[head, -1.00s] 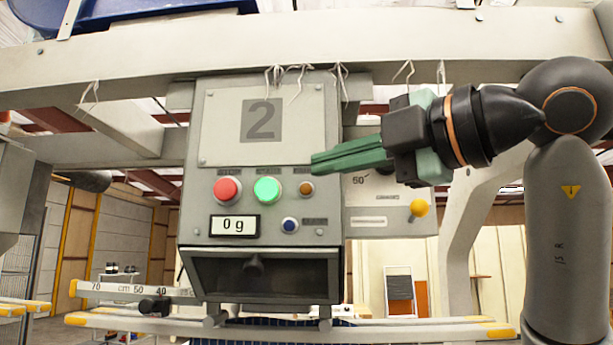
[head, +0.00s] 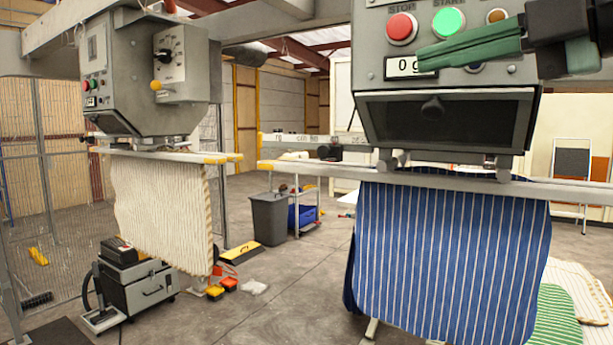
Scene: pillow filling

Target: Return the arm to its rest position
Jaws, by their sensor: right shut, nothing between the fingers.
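My right gripper (head: 470,50) shows at the upper right of the head view, its green fingers shut with nothing between them. The fingers point left, in front of the grey filling machine's control panel, and partly cover its "0 g" display (head: 400,67). Whether they touch the panel I cannot tell. A red stop button (head: 401,28) and a lit green start button (head: 449,22) sit just above the fingers. A blue striped pillow cover (head: 445,260) hangs under this machine. My left gripper is not in view.
A second filling machine (head: 150,75) with a cream striped cover (head: 160,212) stands at the left. Open concrete floor lies between the machines.

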